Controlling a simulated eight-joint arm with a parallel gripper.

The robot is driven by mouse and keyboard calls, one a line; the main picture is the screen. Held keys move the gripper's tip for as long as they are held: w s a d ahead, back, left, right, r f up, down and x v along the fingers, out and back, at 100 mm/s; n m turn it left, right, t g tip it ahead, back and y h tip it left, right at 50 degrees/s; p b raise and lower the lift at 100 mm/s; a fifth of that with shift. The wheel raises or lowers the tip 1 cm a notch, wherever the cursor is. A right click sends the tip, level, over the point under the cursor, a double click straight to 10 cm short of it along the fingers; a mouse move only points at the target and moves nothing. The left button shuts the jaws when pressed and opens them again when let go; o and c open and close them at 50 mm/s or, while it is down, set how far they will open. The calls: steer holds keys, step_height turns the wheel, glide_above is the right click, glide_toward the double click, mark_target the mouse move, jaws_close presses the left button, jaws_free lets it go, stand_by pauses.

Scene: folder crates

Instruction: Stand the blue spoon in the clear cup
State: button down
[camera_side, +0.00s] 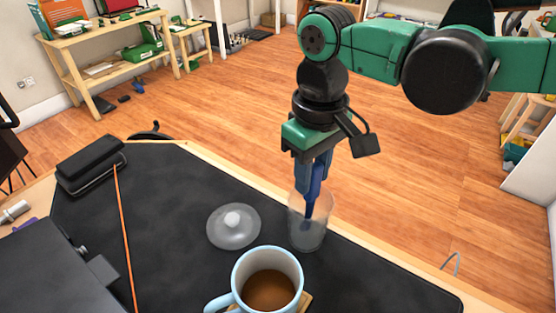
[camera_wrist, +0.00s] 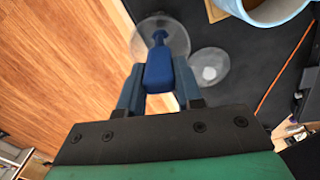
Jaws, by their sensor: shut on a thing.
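My gripper (camera_side: 313,178) is shut on the blue spoon (camera_side: 308,213) and holds it upright, pointing down. In the wrist view the thick blue handle of the spoon (camera_wrist: 158,72) sits between my two fingers (camera_wrist: 158,85). The clear cup (camera_side: 308,238) stands upright on the dark mat, directly below my gripper. The spoon's lower part shows through the cup wall, inside the rim. I cannot tell whether it touches the cup's bottom. The cup also shows in the wrist view (camera_wrist: 178,38), around the spoon's far end.
A clear round lid with a knob (camera_side: 233,228) lies left of the cup. A light blue mug (camera_side: 252,290) of brown drink stands in front. A black case (camera_side: 90,160) and an orange cord (camera_side: 123,230) are farther left. The mat right of the cup is clear.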

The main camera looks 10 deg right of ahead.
steer(key=shift+f, duration=0.5)
steer(key=c, duration=0.5)
jaws_free()
steer(key=shift+r, duration=1.55)
